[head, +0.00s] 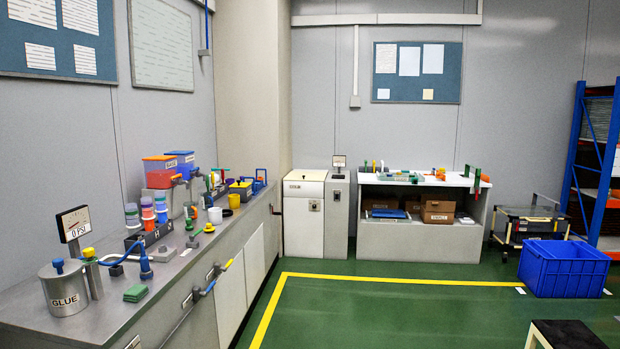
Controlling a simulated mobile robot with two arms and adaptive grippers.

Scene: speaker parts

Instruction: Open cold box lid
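The cold box (304,220) is a cream-white cabinet standing on the floor in the far corner, at the end of the long steel counter. Its lid (306,175) is on top and looks shut, with a small dark knob on it. Lettering shows on its upper front, too small to read surely. A grey unit (337,215) with a small display stands against its right side. Neither of my grippers is in view.
A steel counter (60,325) with a glue pot (64,290) and many parts runs along the left wall. A white shelf bench (420,240) stands right of the cold box. A blue crate (563,269) and a dark-topped stand (567,335) are at right. Green floor before the box is clear.

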